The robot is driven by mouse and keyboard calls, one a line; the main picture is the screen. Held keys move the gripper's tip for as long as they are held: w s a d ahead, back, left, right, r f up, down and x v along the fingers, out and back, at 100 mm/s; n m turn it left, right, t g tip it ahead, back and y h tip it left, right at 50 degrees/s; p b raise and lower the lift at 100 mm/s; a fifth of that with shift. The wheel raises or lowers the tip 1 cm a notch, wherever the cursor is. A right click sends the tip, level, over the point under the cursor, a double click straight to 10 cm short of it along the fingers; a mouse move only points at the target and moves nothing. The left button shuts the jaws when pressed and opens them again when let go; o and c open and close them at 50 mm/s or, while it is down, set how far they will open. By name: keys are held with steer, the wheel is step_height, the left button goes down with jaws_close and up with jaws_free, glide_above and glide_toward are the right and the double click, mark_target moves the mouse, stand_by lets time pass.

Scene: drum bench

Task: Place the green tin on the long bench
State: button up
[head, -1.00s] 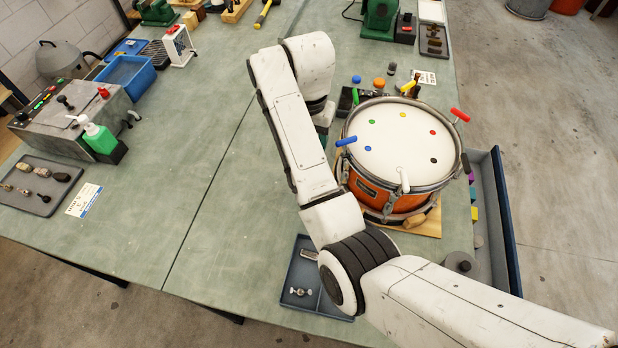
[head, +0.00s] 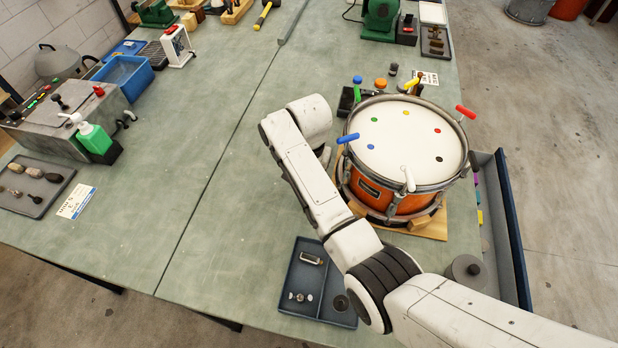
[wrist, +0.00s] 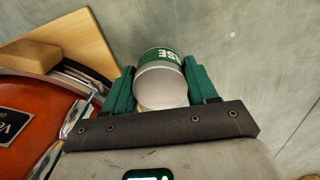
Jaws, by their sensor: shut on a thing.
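In the wrist view, the green tin (wrist: 162,57) has a green label with white lettering and a pale round end facing the camera. My gripper (wrist: 160,84) has its green fingers shut on both sides of the tin. Beyond it is the grey-green bench top (wrist: 250,50); I cannot tell whether the tin touches it. In the head view, the bench (head: 235,215) has a wide bare top with a long seam. My gripper and the tin are hidden behind my arm there.
An orange drum (head: 385,197) on a wooden board stands right of my arm; its side is close left of my gripper in the wrist view. A blue-grey tray (head: 290,312) lies at the near edge. A control box (head: 60,130) and green bottle (head: 95,138) stand left. The bench middle is clear.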

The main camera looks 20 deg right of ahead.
steer(key=shift+f, duration=0.8)
steer(key=shift+f, duration=0.15)
steer(key=o, duration=1.1)
steer(key=shift+c, duration=0.2)
step_height(320, 180, up, 12)
steer(key=shift+r, duration=0.2)
